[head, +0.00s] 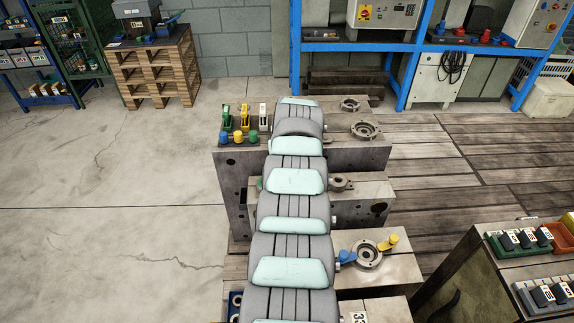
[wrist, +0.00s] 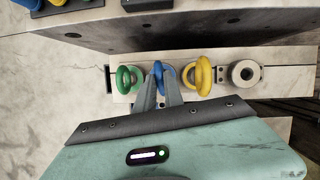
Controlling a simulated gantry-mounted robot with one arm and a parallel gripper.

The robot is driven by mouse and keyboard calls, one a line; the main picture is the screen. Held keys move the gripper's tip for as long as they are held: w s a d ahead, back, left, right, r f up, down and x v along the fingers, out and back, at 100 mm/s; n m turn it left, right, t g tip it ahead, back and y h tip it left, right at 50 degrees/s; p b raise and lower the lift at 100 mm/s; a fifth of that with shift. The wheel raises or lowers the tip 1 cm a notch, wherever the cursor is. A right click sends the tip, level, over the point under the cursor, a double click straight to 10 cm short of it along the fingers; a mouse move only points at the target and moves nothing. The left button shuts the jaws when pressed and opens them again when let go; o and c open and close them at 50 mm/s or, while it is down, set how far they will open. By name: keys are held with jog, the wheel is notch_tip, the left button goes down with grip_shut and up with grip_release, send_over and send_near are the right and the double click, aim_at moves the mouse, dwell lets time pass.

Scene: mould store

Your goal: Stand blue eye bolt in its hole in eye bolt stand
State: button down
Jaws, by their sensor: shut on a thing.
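The eye bolt stand (wrist: 222,92) is a pale block across the middle of the wrist view. A green eye bolt (wrist: 122,78) and a yellow eye bolt (wrist: 204,76) stand upright on it. My gripper (wrist: 160,76) is shut on the blue eye bolt (wrist: 168,74), which is between those two, in line with them. The fingers hide its lower part, so I cannot tell whether its shank is in a hole. In the head view my arm covers the gripper and the blue eye bolt; part of the stand (head: 372,191) shows.
A larger steel block (head: 300,157) behind the stand carries green, yellow and blue parts. A nearer block (head: 400,268) holds a metal ring (head: 366,254) with blue and yellow pieces. A round metal fitting (wrist: 246,73) is right of the yellow eye bolt. Floor at left is clear.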

jog(key=c, duration=1.4)
grip_release()
jog(key=shift+o, duration=0.2)
